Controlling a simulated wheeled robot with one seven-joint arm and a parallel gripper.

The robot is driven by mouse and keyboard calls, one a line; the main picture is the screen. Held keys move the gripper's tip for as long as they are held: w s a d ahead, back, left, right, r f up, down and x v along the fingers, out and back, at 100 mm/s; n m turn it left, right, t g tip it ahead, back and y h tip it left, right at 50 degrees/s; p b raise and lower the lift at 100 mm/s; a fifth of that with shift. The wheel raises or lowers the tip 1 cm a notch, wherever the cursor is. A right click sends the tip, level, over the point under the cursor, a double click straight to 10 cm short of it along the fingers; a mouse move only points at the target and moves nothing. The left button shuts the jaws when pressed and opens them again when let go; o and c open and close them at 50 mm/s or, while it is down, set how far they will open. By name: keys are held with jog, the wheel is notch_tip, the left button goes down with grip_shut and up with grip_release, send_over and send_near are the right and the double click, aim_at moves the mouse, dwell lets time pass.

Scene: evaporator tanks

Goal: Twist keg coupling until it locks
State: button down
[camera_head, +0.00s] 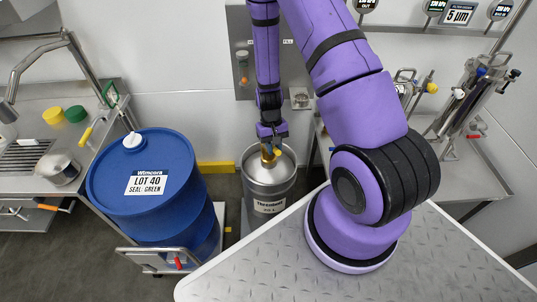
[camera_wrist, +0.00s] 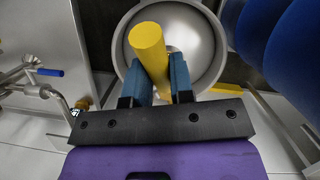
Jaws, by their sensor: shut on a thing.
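The steel keg (camera_head: 268,187) stands upright on the floor in the middle of the head view, with a white label on its side. Its round top (camera_wrist: 200,30) shows in the wrist view. The keg coupling (camera_head: 270,155) sits at the centre of the keg's top; in the wrist view its yellow part (camera_wrist: 148,42) sticks out toward the camera. My gripper (camera_head: 272,141) points down over the keg. In the wrist view my gripper (camera_wrist: 165,84) has its two blue-padded fingers shut on the coupling. The coupling's lower end and its seat are mostly hidden.
A blue drum (camera_head: 150,190) labelled LOT 40 stands on a cart left of the keg. A sink counter (camera_head: 60,130) is at the far left. A steel bench (camera_head: 470,165) with fittings is at the right. A metal plate surface (camera_head: 400,270) lies in front.

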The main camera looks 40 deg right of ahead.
jog(key=shift+w+a+m, duration=0.1)
jog(key=shift+a+m, duration=0.1)
jog(key=shift+m, duration=0.3)
jog(key=shift+w+a+m+y, duration=0.15)
jog(key=shift+a+m+y, duration=0.15)
jog(key=shift+m, duration=0.4)
jog(key=shift+m, duration=0.3)
jog(key=c, duration=0.9)
grip_release()
jog(key=shift+a, duration=0.1)
jog(key=shift+w+r, duration=0.1)
jog(key=v, duration=1)
jog(key=shift+r, duration=0.3)
